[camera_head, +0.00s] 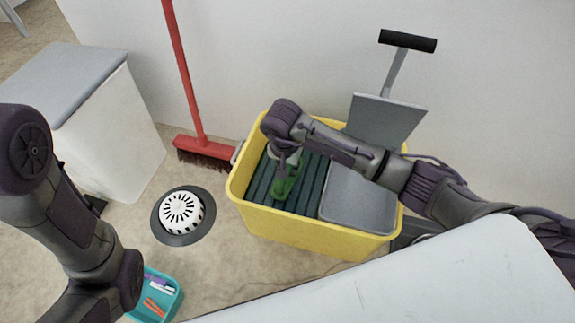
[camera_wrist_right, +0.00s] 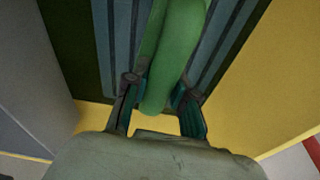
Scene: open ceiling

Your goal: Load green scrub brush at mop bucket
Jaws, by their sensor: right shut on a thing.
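The yellow mop bucket (camera_head: 300,229) stands on the floor at the middle right, with dark slats (camera_head: 310,184) across its left part and a grey tub (camera_head: 355,203) at its right. My right gripper (camera_head: 288,178) reaches down inside the bucket's rim, over the slats. It is shut on the green scrub brush (camera_head: 284,188). In the right wrist view the brush's green handle (camera_wrist_right: 165,70) runs between the fingers (camera_wrist_right: 160,100), with slats and a yellow wall behind. Whether the brush touches the slats is unclear. My left arm shows at the left, but its gripper is out of view.
A red broom (camera_head: 200,145) leans on the wall behind the bucket. A white bin (camera_head: 110,130), a round floor drain (camera_head: 182,213) and a teal tray (camera_head: 158,295) with small items are at the left. A white surface (camera_head: 430,285) fills the lower right.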

